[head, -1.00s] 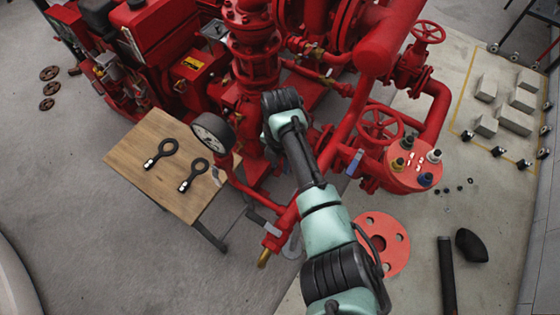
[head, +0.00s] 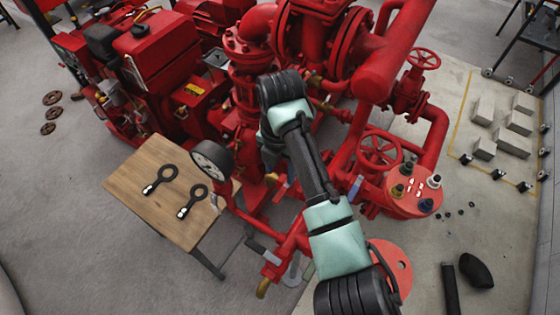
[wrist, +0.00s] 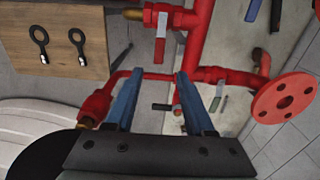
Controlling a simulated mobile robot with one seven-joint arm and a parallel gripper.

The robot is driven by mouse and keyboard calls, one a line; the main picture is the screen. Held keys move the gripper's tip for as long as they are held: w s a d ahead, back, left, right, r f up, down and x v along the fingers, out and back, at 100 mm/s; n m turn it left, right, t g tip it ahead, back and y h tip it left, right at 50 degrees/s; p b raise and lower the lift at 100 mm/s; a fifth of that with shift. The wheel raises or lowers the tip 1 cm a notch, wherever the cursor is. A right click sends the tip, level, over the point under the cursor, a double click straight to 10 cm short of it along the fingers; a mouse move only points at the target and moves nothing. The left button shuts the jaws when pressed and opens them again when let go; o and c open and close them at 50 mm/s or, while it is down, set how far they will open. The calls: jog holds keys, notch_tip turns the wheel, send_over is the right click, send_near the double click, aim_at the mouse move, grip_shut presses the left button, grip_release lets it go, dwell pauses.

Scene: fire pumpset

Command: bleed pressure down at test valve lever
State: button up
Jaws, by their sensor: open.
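Several valve levers show on the red pipework, and I cannot tell which is the test valve lever. In the head view a grey lever (head: 262,252) sits above a brass outlet, and a blue lever (head: 355,187) is farther right. My gripper (wrist: 155,78) is open and empty; its blue fingers straddle a red pipe in the picture.
A pressure gauge (head: 211,159) stands by the wooden table (head: 150,215), which holds two black ring-handled tools. A red handwheel (head: 379,150) and a round red flange (wrist: 284,103) are to the right.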

jog(key=shift+r, duration=1.6)
